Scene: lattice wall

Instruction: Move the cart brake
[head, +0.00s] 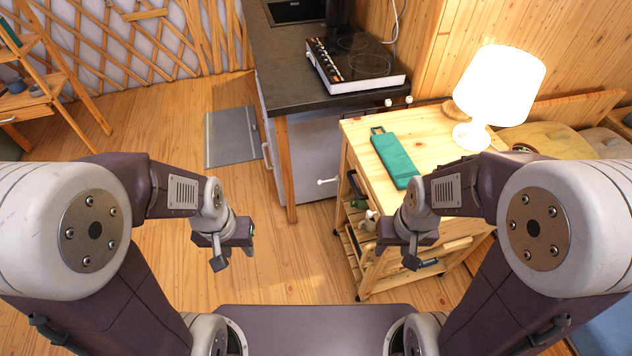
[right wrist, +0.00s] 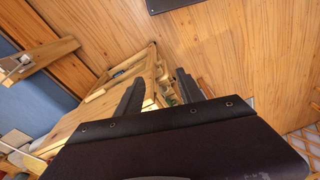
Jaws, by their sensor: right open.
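The wooden cart (head: 370,160) stands right of centre in the head view, with small dark casters at its feet. One caster (head: 359,297) shows at the near left foot. I cannot make out a brake on it at this size. Part of the cart (right wrist: 152,72) also shows beyond the fingers in the right wrist view. My right gripper (head: 402,256) is open and empty, in front of the cart's near side in the picture; its two fingers (right wrist: 158,95) stand apart. My left gripper (head: 233,254) looks open and empty over the floor, left of the cart.
On the cart top lie a teal board (head: 394,157) and a lit lamp (head: 500,85). Bottles stand on its lower shelves. A dark counter (head: 290,75) with a stove (head: 355,65) stands behind it. A grey mat (head: 231,138) lies on the floor.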

